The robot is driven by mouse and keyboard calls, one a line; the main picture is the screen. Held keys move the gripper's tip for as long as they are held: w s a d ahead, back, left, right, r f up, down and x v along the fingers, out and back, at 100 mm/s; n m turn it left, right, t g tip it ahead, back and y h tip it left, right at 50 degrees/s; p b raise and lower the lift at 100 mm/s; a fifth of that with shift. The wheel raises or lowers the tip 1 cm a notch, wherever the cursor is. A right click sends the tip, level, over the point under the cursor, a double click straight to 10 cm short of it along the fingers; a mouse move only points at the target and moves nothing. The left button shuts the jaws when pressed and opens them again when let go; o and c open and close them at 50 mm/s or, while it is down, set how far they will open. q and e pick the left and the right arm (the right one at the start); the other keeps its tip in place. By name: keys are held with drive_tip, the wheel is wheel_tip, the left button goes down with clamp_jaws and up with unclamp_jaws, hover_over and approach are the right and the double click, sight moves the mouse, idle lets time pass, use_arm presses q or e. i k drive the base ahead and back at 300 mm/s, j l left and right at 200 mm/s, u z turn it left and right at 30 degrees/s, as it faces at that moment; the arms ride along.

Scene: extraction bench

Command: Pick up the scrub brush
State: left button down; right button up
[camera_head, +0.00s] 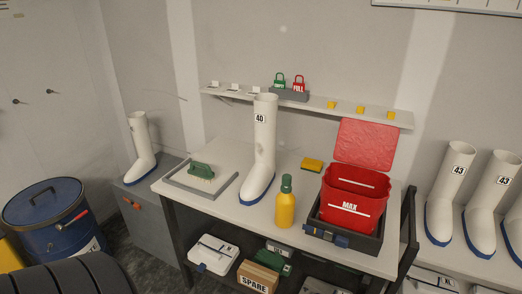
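The scrub brush (201,171) has a green handle and pale bristles. It rests on a grey-rimmed white tray (178,181) at the left end of the white bench (240,213). Neither of my grippers is in view, so I cannot see where they are relative to the brush. Nothing covers the brush from this angle.
A white boot (264,150) marked 40 stands right of the tray. A yellow bottle with a green top (285,204), yellow sponge (312,164) and red MAX bin (352,199) stand farther right. A narrow shelf (310,104) is above. A blue drum (50,218) stands at left.

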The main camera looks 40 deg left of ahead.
sight(207, 175)
drive_tip(key=u, duration=1.75)
